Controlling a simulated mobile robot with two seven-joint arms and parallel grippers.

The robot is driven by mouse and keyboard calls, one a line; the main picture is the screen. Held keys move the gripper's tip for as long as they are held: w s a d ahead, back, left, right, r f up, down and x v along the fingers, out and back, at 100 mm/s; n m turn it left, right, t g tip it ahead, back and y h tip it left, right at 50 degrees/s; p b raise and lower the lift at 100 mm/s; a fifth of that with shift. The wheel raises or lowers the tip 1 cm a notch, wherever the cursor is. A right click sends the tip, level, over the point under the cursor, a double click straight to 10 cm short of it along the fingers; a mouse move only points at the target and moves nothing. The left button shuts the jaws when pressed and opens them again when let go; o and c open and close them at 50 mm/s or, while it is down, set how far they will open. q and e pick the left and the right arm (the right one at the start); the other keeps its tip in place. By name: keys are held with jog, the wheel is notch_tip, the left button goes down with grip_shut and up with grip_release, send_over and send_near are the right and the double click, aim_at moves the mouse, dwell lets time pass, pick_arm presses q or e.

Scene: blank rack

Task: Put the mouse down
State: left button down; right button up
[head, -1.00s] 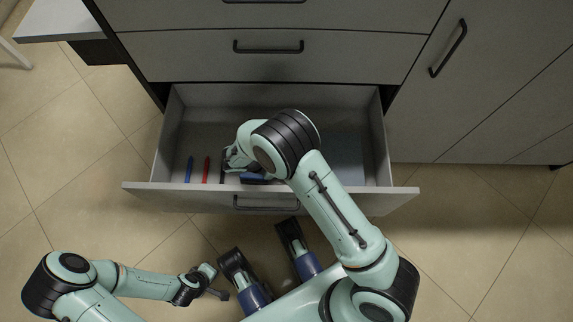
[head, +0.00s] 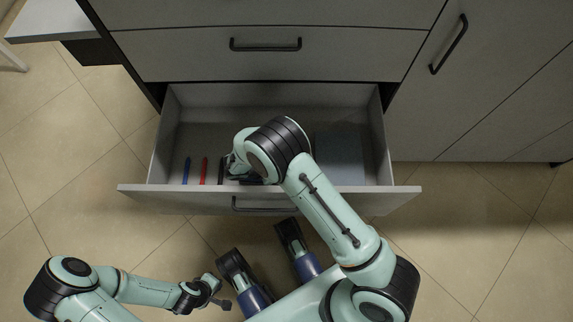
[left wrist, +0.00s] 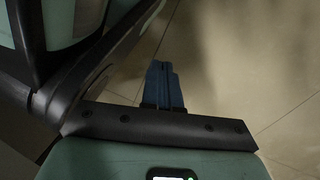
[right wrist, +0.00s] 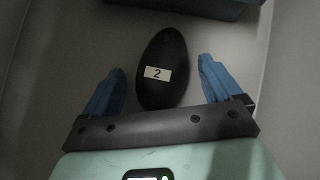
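The mouse (right wrist: 160,95) is black and oval, with a white label marked 2. In the right wrist view it lies on the drawer floor between the two blue fingers of my right gripper (right wrist: 162,66). The fingers are spread, with a gap on each side of the mouse. In the head view my right arm reaches into the open drawer (head: 270,201) and mostly hides the gripper and mouse. My left gripper (left wrist: 163,66) has its blue fingers together with nothing between them. It is over the floor in front of the drawer (head: 221,292).
A blue pen (head: 186,170), a red pen (head: 203,171) and a black pen (head: 221,171) stand in a row at the drawer's left. A blue-grey flat thing (head: 340,158) lies at the drawer's right. Closed drawers rise behind; a cabinet door (head: 490,80) is at right.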

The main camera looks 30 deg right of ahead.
pick_arm(q)
jog(key=shift+r, duration=0.1)
pick_arm(e)
jog(key=shift+r, duration=0.1)
pick_arm(q)
jog(key=w+r+t+p, duration=0.2)
jog(key=w+r, duration=0.1)
jog(key=w, duration=0.2)
jog(key=shift+d+r, duration=0.3)
jog(key=shift+r, duration=0.05)
pick_arm(e)
jog(key=v, duration=1.2)
pick_arm(q)
jog(key=shift+p, duration=0.3)
pick_arm(e)
jog(key=shift+r, duration=0.1)
